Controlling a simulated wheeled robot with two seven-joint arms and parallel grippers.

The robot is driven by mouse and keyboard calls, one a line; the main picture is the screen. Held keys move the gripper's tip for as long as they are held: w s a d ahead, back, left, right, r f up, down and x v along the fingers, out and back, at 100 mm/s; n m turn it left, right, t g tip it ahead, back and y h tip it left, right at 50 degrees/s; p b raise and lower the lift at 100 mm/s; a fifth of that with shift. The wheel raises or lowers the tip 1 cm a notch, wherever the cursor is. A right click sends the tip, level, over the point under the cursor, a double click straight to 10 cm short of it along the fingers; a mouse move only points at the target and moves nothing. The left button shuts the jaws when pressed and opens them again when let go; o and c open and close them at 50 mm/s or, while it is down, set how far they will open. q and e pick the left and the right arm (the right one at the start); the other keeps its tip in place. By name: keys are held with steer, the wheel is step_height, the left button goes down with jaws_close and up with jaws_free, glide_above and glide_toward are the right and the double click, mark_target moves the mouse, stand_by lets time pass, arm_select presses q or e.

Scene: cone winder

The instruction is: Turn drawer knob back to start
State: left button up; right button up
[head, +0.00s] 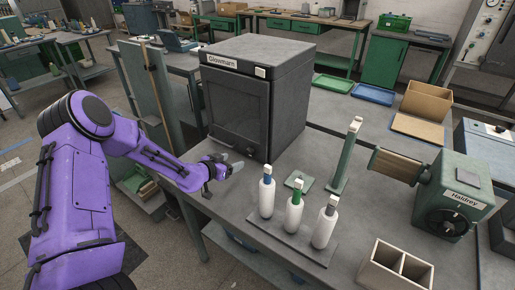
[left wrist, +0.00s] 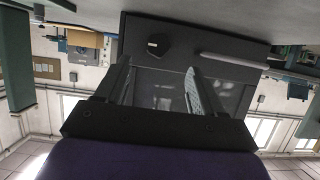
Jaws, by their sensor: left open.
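A dark cabinet labelled Glowmarn (head: 280,62) stands on the grey bench. In the left wrist view, which looks upside down, its dark front (left wrist: 172,88) carries a dark angular knob (left wrist: 158,44) and a long pale bar (left wrist: 232,60) beside it. My left gripper (head: 224,165) is in front of the cabinet's lower front, just above the bench edge. In the left wrist view its two fingers (left wrist: 158,76) are apart with nothing between them, and the knob shows beyond the gap. My right gripper is not in view.
Several white cones with coloured tops stand on a grey board (head: 290,235) to the right of my gripper. A green Haldrey machine (head: 462,195) and a divided box (head: 395,268) are farther right. A tall green panel (head: 147,90) stands left of the cabinet.

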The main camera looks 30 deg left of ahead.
mark_target(248, 154)
arm_select(q)
steer(key=shift+w+a+f, duration=0.15)
steer(key=shift+w+f, duration=0.05)
steer(key=shift+w, duration=0.5)
steer(key=x, duration=0.9)
steer(key=shift+w+d+r, duration=0.1)
steer(key=shift+d, duration=0.15)
steer(key=c, duration=1.1)
